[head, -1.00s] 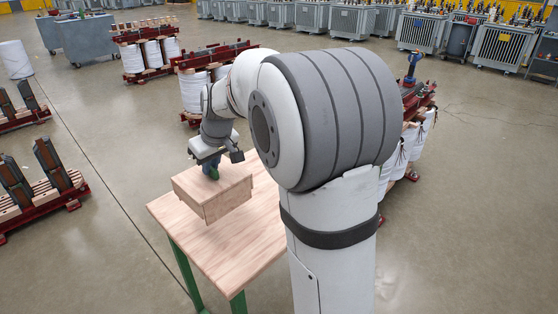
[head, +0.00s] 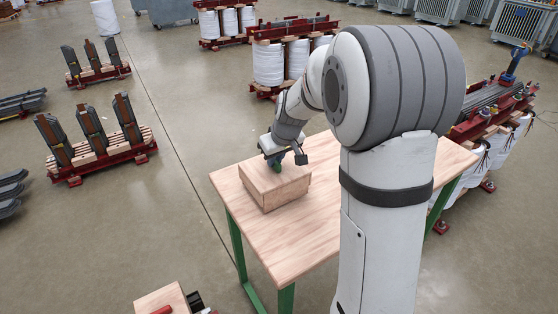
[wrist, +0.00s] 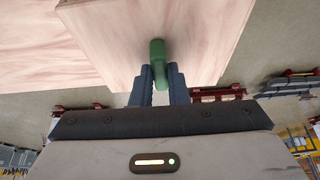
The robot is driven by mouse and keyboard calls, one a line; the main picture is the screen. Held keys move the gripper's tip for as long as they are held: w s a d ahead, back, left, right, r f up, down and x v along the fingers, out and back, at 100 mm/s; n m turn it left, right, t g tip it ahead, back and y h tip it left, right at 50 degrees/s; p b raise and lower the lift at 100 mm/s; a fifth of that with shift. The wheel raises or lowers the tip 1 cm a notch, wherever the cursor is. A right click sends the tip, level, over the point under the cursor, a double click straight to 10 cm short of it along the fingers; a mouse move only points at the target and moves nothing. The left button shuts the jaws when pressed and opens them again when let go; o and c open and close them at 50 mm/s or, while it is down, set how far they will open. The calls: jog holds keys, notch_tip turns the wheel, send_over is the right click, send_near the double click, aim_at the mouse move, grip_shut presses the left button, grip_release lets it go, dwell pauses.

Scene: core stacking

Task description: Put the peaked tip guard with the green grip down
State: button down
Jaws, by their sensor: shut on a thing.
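The peaked tip guard (head: 270,190) is a pale wooden block with a green grip (head: 276,164) on top. It is at the back left of the wooden table (head: 320,232). Whether its underside touches the tabletop I cannot tell. My gripper (head: 279,157) is above it, shut on the green grip. In the wrist view, the dark blue fingers of my gripper (wrist: 160,78) close around the green grip (wrist: 157,50), with the guard's wooden face (wrist: 205,35) beyond. The far side and bottom of the guard are hidden.
The tabletop in front and to the right of the guard is clear. Another wooden piece (head: 160,299) with a red part shows at the bottom edge. Racks with dark upright parts (head: 92,133) stand on the floor at left. White coils (head: 268,65) stand behind the table.

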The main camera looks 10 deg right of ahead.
jog(key=shift+f, duration=0.2)
jog(key=shift+f, duration=0.2)
jog(key=c, duration=1.4)
grip_release()
jog(key=shift+r, duration=0.1)
jog(key=p+v, duration=0.1)
jog(key=v, duration=1)
jog(key=s+f+m+g, duration=0.1)
jog(key=s+f, duration=0.1)
jog(key=s, duration=1)
jog(key=s+a+f+m+g+h, duration=0.1)
jog(key=s+f+m, duration=0.1)
jog(key=s, duration=1)
jog(key=shift+f+m, duration=0.3)
jog(key=shift+f, duration=0.05)
